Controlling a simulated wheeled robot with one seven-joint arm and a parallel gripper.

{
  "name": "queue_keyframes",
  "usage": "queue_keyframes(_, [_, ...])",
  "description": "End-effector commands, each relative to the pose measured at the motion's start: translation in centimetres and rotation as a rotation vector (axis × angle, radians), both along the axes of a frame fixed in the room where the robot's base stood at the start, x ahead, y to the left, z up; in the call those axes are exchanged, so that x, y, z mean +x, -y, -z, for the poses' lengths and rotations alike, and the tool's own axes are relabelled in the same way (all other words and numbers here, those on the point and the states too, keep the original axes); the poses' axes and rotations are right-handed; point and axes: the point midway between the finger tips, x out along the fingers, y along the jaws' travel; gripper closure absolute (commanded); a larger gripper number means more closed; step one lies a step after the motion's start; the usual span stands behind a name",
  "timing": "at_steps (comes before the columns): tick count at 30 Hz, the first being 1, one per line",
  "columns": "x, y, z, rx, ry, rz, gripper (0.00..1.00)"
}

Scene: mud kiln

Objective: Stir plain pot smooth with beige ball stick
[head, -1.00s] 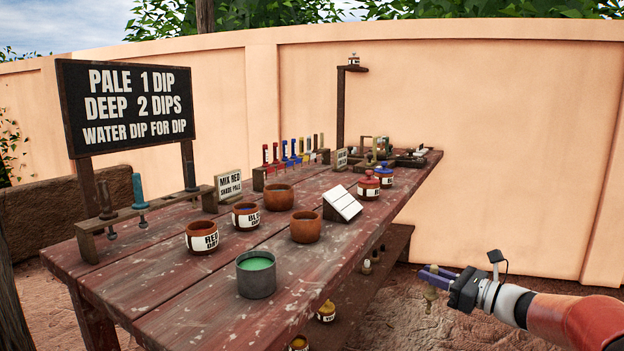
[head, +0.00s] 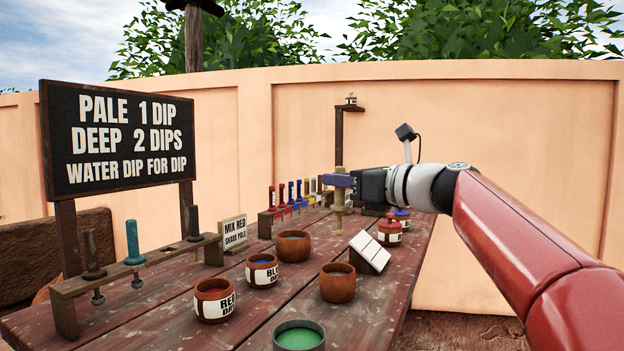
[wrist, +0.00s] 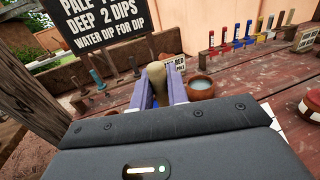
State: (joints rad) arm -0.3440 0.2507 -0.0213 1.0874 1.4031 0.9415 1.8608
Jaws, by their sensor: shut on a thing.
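My gripper (head: 340,181) is shut on the beige ball stick (head: 340,202) and holds it upright above the far part of the table. In the wrist view the stick's rounded beige top (wrist: 157,72) shows between the purple fingers. Two brown pots have no label: one farther back (head: 293,246) with greyish content, and one nearer (head: 338,286) with a dark inside. I cannot tell which one the task calls plain. The stick is apart from both, above and beyond the nearer pot. A pot with pale, watery content (wrist: 201,88) shows right of the fingers in the wrist view.
The pots labelled red (head: 215,301) and blue (head: 262,271) stand at the left. A grey tin of green liquid (head: 299,337) is at the front. A white tilted block (head: 369,252), lidded jars (head: 389,233) and a tool rack (head: 140,268) stand around. A signboard (head: 120,138) rises at left.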

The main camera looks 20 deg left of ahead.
Motion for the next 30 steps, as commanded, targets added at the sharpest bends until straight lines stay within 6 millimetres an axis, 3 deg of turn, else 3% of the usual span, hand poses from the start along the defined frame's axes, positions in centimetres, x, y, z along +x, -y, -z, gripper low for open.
queue_keyframes(8, [0.0,0.0,1.2,0.000,0.001,-0.001,1.00])
queue_keyframes(21, [0.0,0.0,5.3,0.000,0.001,-0.001,1.00])
queue_keyframes(30, [0.0,0.0,5.5,0.000,0.001,-0.001,1.00])
